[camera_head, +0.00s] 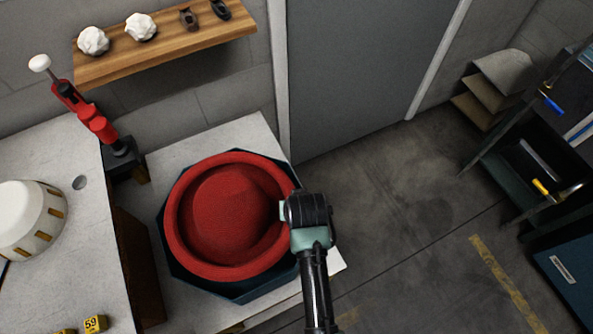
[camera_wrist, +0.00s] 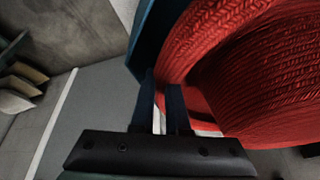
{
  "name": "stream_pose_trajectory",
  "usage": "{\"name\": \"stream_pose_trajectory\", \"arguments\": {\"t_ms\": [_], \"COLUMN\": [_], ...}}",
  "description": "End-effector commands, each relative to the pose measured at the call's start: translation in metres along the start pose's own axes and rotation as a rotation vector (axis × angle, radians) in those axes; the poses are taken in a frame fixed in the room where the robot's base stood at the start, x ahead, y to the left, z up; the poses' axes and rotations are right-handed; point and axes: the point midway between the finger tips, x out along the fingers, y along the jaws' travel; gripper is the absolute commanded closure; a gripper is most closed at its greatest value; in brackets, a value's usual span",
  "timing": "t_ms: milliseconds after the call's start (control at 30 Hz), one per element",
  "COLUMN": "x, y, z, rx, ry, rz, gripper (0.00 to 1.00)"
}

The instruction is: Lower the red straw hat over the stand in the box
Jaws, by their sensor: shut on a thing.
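The red straw hat (camera_head: 229,206) is crown up over the dark blue octagonal box (camera_head: 240,291) in the head view, covering most of its opening. My gripper (camera_head: 288,210) is at the hat's right side, at the brim. In the wrist view the two fingers of my gripper (camera_wrist: 167,108) are close together, with a bit of red brim at their tips; the woven hat (camera_wrist: 265,75) fills the upper right. The box edge (camera_wrist: 152,35) shows left of the hat. The stand inside the box is hidden under the hat. I cannot tell how far the brim is from the box rim.
The box rests on a pale table (camera_head: 222,138). A red lever press (camera_head: 85,112) and a white domed thing (camera_head: 27,220) stand to the left. A wooden shelf (camera_head: 165,45) hangs above. Open floor (camera_head: 400,220) lies to the right, before a dark rack (camera_head: 530,160).

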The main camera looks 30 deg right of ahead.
Motion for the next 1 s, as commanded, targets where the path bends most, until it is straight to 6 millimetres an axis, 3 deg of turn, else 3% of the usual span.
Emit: {"name": "stream_pose_trajectory", "arguments": {"t_ms": [700,1000], "x": [0.068,0.083], "y": [0.004,0.004], "z": [0.029,0.035], "rx": [0.000,0.001], "ry": [0.000,0.002], "rz": [-0.001,-0.001], "gripper": [1.00,1.00]}}
